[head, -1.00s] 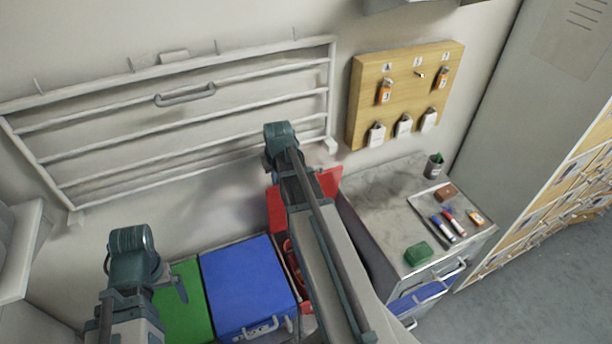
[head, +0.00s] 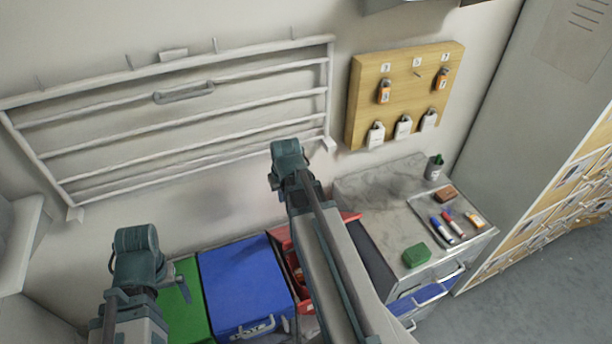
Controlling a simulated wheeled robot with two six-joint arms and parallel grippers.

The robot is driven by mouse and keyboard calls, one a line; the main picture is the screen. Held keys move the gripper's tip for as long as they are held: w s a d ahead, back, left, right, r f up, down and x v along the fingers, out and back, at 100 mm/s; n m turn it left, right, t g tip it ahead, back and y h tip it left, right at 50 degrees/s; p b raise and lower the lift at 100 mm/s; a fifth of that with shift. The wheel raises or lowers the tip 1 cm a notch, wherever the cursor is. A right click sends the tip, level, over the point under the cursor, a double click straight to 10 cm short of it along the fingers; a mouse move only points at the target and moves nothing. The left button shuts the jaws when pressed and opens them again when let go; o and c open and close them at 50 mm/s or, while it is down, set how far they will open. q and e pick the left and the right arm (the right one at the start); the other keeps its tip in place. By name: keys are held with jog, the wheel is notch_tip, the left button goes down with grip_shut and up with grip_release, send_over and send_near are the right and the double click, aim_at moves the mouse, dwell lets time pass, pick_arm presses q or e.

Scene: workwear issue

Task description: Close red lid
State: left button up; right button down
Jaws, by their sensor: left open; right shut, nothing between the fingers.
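The red lid (head: 350,217) belongs to the red box (head: 296,284) at the right end of a row of boxes. The lid is mostly hidden behind my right arm, and only its edges show. The box's inside, with red contents, shows left of the arm, so the lid is not fully down; its exact angle cannot be told. My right gripper (head: 276,184) is shut and empty, above and behind the red box near the wall; contact with the lid is not visible. My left gripper (head: 150,288) is open and empty by the green box.
A blue-lidded box (head: 245,284) and a green-lidded box (head: 188,300) stand closed left of the red box. A cabinet (head: 385,205) with markers and a green block (head: 417,255) stands to the right. A white rack (head: 180,130) hangs on the wall.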

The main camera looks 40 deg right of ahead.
notch_tip(320, 180, up, 10)
jog(key=p, duration=1)
jog(key=shift+w, duration=0.1)
jog(key=s+a+f+n+g+b, duration=0.1)
jog(key=s+a+f+n+b, duration=0.1)
jog(key=a+f+b, duration=0.3)
jog(key=s+a+f+n+g+b, duration=0.1)
jog(key=s+a+f+b, duration=0.4)
jog(key=a, duration=0.8)
jog(key=s+a+f+n+g+b, duration=0.1)
jog(key=s+a+f+n+b, duration=0.2)
jog(key=a+f+b, duration=0.4)
jog(key=shift+s+a+f+h, duration=0.35)
jog(key=shift+a+f, duration=0.15)
jog(key=shift+a, duration=0.7)
